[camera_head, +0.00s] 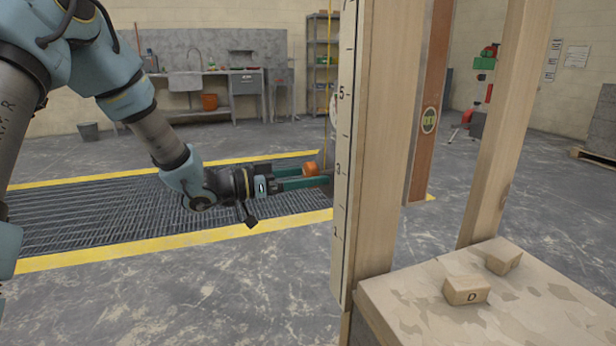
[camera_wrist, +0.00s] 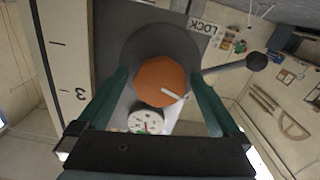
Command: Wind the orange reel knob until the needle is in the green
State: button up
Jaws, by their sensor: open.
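The orange reel knob (camera_wrist: 160,80) is faceted, with a white pointer mark toward its lower right. It sits on a dark round reel plate. My gripper (camera_wrist: 159,86) is open, its green fingers on the left and right of the knob; I cannot tell whether they touch it. A small white gauge (camera_wrist: 147,120) shows just below the knob; its needle is too small to read surely. In the head view the knob (camera_head: 310,169) shows at my gripper's fingers (camera_head: 303,179), by the post's left edge; the gauge's face does not show there.
A lever with a black ball (camera_wrist: 257,61) sticks out right of the reel, by a LOCK label (camera_wrist: 205,28). A numbered wooden post (camera_head: 370,150) stands right of my gripper. A wooden bench (camera_head: 400,298) with blocks is at the front right. Floor grating lies below my arm.

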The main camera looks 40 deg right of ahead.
jog(key=c, duration=1.3)
jog(key=m+b, duration=0.2)
jog(key=shift+f+m, duration=0.25)
jog(key=shift+m, duration=0.15)
jog(key=shift+r+m+b, duration=0.2)
jog(key=shift+m+b, duration=0.35)
jog(key=shift+m, duration=0.45)
jog(key=o, duration=1.3)
jog(key=v, duration=1)
jog(key=shift+w+a+p, duration=0.15)
jog(key=shift+a+p, duration=0.25)
jog(key=shift+p, duration=0.05)
